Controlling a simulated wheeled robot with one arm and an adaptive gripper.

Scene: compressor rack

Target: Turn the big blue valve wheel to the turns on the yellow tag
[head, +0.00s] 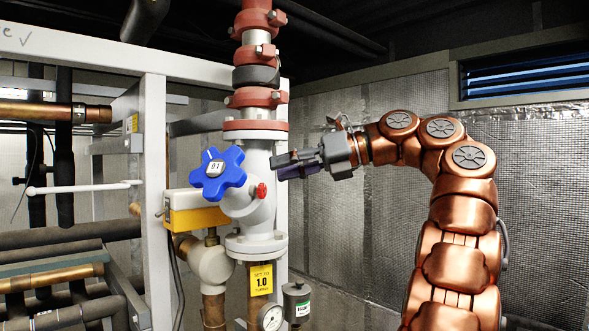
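The big blue valve wheel (218,174) has rounded lobes and sits on the front left of a white valve body (258,185). Its white centre shows a small reading that looks like 0.1. The yellow tag (261,280) hangs on the pipe below the valve and reads "SET TO 1.0 TURNS". My gripper (277,166) is to the right of the wheel, apart from it, with its fingers pointing left in front of the valve body's right side. It holds nothing that I can see. The fingers overlap in this view, so their opening is unclear.
A small red knob (261,191) sticks out of the valve body, near my fingertips. A yellow and white box (194,209) is just below the wheel. A gauge (271,317) and grey canister (297,303) stand low beside the pipe. A white frame post (155,200) stands left.

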